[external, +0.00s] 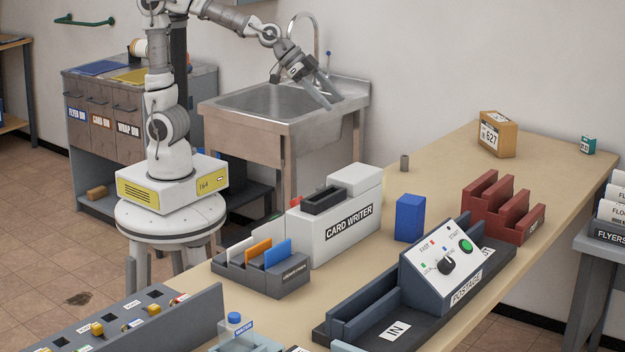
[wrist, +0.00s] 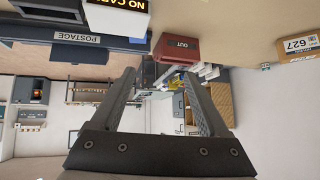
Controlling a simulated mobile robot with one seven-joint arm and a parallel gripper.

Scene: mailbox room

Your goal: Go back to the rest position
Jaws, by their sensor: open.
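My gripper (external: 324,90) is raised in front of the sink, above the level of the table, with its two fingers spread and nothing between them. In the wrist view my gripper (wrist: 160,85) shows both fingers apart with an empty gap, and the room appears upside down. My arm rises from its base on a round white stand and reaches out to the right at height.
The metal sink (external: 285,102) with a tall faucet stands below my gripper.

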